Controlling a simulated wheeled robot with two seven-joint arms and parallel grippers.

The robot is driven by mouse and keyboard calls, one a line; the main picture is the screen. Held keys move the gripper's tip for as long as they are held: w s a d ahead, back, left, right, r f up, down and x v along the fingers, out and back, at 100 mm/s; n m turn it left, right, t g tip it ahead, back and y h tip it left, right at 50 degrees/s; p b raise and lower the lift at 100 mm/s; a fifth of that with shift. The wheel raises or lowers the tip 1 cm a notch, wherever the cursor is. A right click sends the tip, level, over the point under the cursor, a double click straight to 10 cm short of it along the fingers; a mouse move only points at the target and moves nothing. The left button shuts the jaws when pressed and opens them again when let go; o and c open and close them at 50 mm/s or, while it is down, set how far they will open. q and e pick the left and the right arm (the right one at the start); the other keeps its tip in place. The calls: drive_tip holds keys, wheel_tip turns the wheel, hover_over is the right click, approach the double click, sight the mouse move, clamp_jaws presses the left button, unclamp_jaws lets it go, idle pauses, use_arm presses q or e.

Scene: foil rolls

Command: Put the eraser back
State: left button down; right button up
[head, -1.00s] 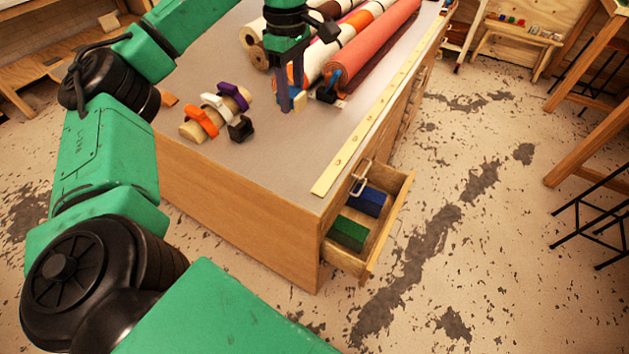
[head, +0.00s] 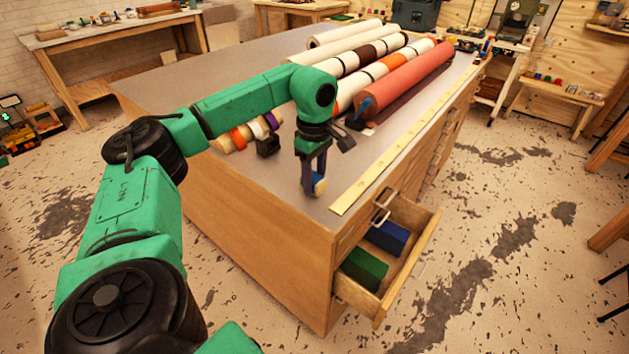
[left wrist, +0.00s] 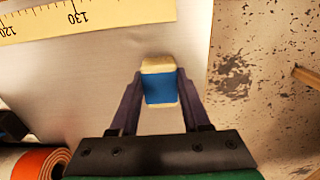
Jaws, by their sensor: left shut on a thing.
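The eraser (left wrist: 158,85) is a pale block with a blue sleeve. My left gripper (head: 313,191) is shut on it, with one finger on each side, and holds it over the near corner of the grey cabinet top (head: 285,190). The eraser (head: 319,184) also shows between the fingertips in the head view. Whether it touches the top, I cannot tell. A drawer (head: 408,256) stands open below the right side, with a green block (head: 362,268) and a blue block (head: 388,238) in it. My right gripper is not in view.
A yellow ruler strip (head: 395,148) runs along the top's right edge. Several rolls lie at the back, among them a red one (head: 405,88). Bare floor (head: 500,240) lies right of the drawer.

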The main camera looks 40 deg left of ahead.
sight(315, 178)
use_arm(q)
drive_tip(key=shift+w+f, duration=0.1)
drive_tip(key=shift+f, duration=0.4)
drive_tip(key=shift+c, duration=1.8)
unclamp_jaws()
drive_tip(key=shift+f, duration=0.1)
drive_tip(key=shift+r, duration=0.25)
wheel_tip(315, 178, up, 12)
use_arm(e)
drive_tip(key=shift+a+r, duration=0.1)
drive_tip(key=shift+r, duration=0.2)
use_arm(q)
drive_tip(key=shift+f, duration=0.1)
